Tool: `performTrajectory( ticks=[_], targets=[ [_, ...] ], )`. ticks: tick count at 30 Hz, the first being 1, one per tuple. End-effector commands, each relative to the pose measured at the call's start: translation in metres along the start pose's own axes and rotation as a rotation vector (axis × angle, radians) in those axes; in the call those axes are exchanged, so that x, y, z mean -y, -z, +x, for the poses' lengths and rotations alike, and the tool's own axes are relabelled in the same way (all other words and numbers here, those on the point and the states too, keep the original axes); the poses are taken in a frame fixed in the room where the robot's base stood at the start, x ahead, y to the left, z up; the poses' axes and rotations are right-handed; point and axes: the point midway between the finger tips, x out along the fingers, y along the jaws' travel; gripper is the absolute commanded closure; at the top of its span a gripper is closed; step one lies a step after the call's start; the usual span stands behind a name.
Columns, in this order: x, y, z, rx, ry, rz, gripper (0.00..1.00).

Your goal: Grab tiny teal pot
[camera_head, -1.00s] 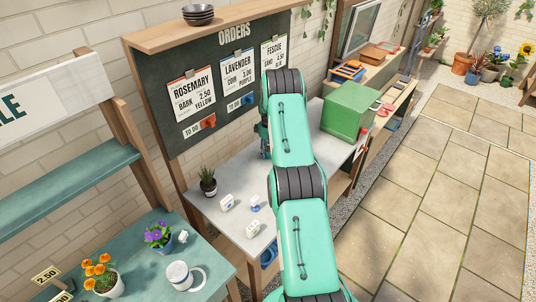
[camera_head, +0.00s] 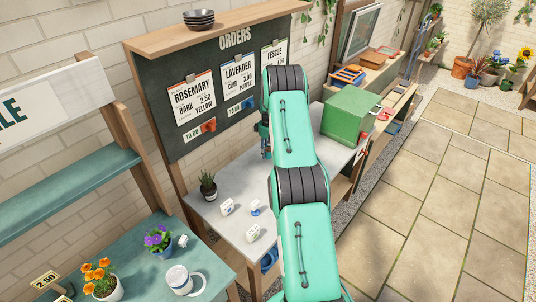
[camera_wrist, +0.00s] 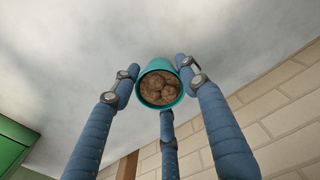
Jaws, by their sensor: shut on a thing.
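The tiny teal pot (camera_wrist: 157,63) shows in the wrist view, its open mouth toward the camera. It holds several brown lumps (camera_wrist: 159,87). My gripper (camera_wrist: 158,78) has three blue fingers around the pot, one at the left, one at the right and one below, and is shut on it. In the head view my own arm hides the pot and most of the gripper; only a small dark part of the wrist shows beside the order board.
A grey-topped bench (camera_head: 225,228) carries a small potted succulent (camera_head: 208,185) and white labelled blocks (camera_head: 227,207). A green box (camera_head: 350,112) stands right of my arm. The order board (camera_head: 215,95) rises behind. Flower pots stand on the teal table (camera_head: 140,285). Paving at right is clear.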

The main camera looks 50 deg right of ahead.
Motion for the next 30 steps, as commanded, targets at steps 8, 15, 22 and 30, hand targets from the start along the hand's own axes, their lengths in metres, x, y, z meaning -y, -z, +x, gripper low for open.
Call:
performTrajectory(
  ticks=[8,15,22,30],
  targets=[
    [0.028,-0.031,-0.004,0.002,0.002,0.0,0.84],
    [0.054,-0.061,-0.007,0.002,0.002,0.0,0.84],
    [0.077,-0.087,-0.01,0.001,0.001,0.0,0.84],
    [0.095,-0.107,-0.013,0.001,0.001,0.0,0.84]
  ],
)
